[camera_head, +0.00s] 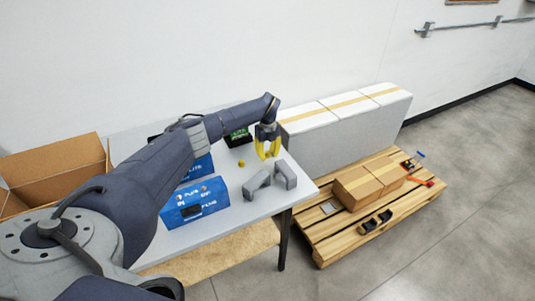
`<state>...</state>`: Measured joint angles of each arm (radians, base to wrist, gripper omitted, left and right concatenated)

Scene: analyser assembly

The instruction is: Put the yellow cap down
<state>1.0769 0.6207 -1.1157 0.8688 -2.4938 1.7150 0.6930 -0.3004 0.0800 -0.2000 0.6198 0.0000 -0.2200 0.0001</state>
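A small round yellow piece, which looks like the yellow cap (241,163), rests on the white table (233,220) near its middle. My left gripper (269,156) points down over the table's right part, to the right of the yellow piece and apart from it. Its two yellow fingers are spread, and I see nothing between them. My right gripper is not in view.
A blue printed analyser box (194,202) stands at the table's front, with another blue box (201,167) partly behind my arm. Grey angled blocks (257,184) sit near the right edge. A dark green box (238,137) stands behind. A pallet (330,245) with cartons lies right.

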